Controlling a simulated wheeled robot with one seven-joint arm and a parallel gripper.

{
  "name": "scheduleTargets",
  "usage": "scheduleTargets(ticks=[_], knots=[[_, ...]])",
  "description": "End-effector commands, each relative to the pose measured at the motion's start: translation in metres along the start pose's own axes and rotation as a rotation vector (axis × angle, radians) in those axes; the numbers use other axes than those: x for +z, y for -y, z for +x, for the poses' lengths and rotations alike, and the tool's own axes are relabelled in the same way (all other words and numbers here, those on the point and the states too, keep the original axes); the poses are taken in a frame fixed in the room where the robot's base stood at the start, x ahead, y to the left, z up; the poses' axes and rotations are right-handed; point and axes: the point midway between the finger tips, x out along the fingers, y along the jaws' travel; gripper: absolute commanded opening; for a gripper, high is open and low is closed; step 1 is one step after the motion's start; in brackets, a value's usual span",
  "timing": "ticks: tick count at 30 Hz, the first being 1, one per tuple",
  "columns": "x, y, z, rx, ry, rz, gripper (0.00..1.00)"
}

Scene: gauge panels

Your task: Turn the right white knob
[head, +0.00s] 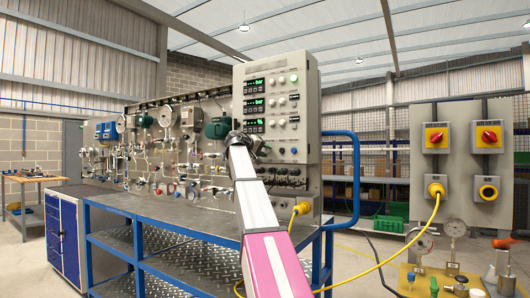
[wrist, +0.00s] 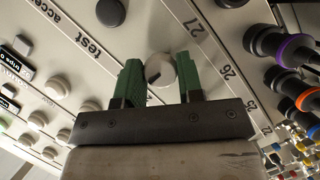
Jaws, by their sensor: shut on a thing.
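A white knob (wrist: 160,70) with a dark mark on its face sits on the pale panel in the wrist view. My gripper (wrist: 159,63) has its two green fingers on either side of this knob and is shut on it. In the head view my gripper (head: 243,143) is at the lower left front of the grey control box (head: 311,135). The held knob is hidden there behind my gripper and arm.
Another pale knob (wrist: 57,88) and a black knob (wrist: 111,12) are near on the panel. Black connectors with coloured rings (wrist: 280,45) stick out at the right. A blue-framed bench (head: 150,213) stands below, with a yellow cable (head: 385,262) at right.

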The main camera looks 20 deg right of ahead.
Motion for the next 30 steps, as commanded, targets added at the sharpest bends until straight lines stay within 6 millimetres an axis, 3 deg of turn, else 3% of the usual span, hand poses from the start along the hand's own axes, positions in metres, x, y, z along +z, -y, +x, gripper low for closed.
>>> scheduleTargets(ticks=[1, 2, 3, 4, 13, 17, 30], knots=[[-0.001, 0.0, 0.0, 0.0, -0.001, 0.001, 0.11], [-0.001, 0.0, 0.0, -0.001, -0.001, 0.001, 0.41], [-0.001, 0.0, 0.0, -0.001, -0.001, 0.001, 0.54], [-0.001, 0.0, 0.0, -0.001, -0.001, 0.001, 0.6], [0.0, 0.0, -0.001, -0.001, -0.001, 0.001, 0.6], [0.0, 0.0, -0.012, -0.001, -0.002, 0.001, 0.6], [0.0, 0.0, -0.088, -0.001, -0.003, 0.001, 0.6]])
